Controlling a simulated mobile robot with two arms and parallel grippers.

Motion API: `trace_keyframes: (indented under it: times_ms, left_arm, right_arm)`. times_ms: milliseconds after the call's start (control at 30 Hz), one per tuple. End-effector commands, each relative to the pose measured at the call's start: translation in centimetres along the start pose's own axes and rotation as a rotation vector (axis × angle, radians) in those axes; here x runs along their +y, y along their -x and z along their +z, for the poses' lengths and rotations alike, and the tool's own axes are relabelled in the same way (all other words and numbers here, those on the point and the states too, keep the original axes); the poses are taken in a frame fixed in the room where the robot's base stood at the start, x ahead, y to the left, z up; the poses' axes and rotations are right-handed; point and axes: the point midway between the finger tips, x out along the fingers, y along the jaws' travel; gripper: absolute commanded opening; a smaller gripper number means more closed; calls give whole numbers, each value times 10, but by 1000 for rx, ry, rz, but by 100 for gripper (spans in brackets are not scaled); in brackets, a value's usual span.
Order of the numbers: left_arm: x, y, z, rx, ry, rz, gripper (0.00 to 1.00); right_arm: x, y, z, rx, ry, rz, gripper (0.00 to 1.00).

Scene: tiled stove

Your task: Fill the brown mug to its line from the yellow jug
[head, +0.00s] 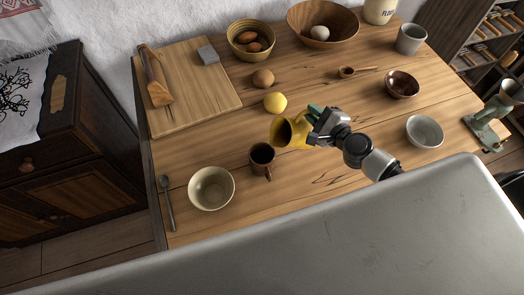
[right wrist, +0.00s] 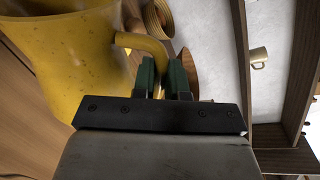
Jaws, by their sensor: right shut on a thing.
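The yellow jug (head: 283,132) is held by my right gripper (head: 311,118), whose fingers are shut on its handle. The jug is tilted with its mouth toward the left, just right of the brown mug. In the right wrist view the jug (right wrist: 80,60) fills the left side, and the green-padded fingers (right wrist: 160,80) close on its handle. The brown mug (head: 262,158) stands upright on the table, its handle toward the front. Its inside looks dark; I cannot make out a line or the level. No stream shows between jug and mug. My left gripper is not in view.
A cream bowl (head: 211,188) and a spoon (head: 167,203) lie left of the mug. A lemon (head: 275,102) and a brown roundish item (head: 263,78) lie behind the jug. A grey bowl (head: 425,131) stands at right. A cutting board (head: 190,85) covers the back left.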

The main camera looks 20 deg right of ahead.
Motion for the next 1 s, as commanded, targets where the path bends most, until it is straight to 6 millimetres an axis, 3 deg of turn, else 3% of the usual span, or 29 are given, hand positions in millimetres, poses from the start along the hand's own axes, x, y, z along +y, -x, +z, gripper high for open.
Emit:
trace_keyframes:
  times_ms: [1000]
  left_arm:
    - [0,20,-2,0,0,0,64]
  right_arm:
    - [-7,1,13,15,83,-4,0]
